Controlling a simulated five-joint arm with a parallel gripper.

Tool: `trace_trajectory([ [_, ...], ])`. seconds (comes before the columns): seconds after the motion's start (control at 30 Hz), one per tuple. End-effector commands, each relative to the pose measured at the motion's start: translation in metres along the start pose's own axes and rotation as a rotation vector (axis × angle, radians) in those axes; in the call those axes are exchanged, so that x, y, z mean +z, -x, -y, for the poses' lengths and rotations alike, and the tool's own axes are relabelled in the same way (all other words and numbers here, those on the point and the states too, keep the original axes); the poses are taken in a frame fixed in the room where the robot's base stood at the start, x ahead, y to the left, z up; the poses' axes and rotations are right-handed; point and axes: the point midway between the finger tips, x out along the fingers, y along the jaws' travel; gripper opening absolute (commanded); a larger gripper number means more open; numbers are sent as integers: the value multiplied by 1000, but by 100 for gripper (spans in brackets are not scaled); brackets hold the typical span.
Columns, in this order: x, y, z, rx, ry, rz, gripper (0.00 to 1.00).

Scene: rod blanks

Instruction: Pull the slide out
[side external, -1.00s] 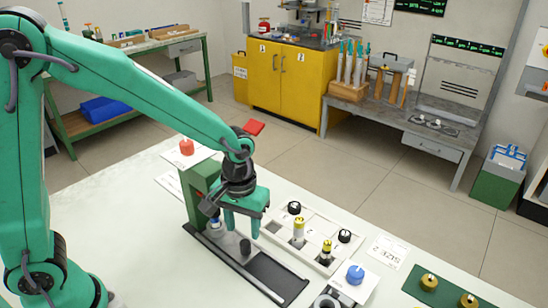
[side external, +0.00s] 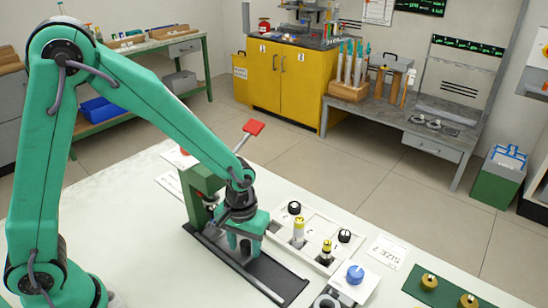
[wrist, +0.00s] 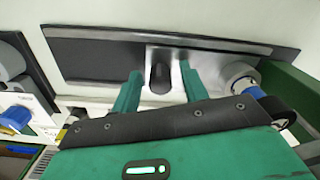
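The slide is a light metal plate (wrist: 166,56) with an upright black knob (wrist: 160,77). It sits in a long dark track (side external: 275,275) that runs out from under a green press (side external: 203,182). My gripper (wrist: 159,88) is open, with one finger on each side of the knob and a visible gap on both sides. In the side external view my gripper (side external: 245,245) is low over the track, and its fingers largely hide the knob.
A pale tray (side external: 318,228) with several knobs and cylinders lies right of the track. A blue knob (side external: 355,274) and a green mat (side external: 455,290) are farther right. The red-ended lever (side external: 253,127) rises behind my wrist. The track's front end is clear.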

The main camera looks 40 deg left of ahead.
Motion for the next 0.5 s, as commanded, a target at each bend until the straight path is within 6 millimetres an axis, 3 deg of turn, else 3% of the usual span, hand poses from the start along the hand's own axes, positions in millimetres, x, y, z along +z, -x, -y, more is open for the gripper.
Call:
trace_trajectory([
  [0.03,0,0,0,0,0,0,34],
  [0.2,0,0,0,0,0,0,1],
  [0.5,1,0,-5,0,-2,0,0],
])
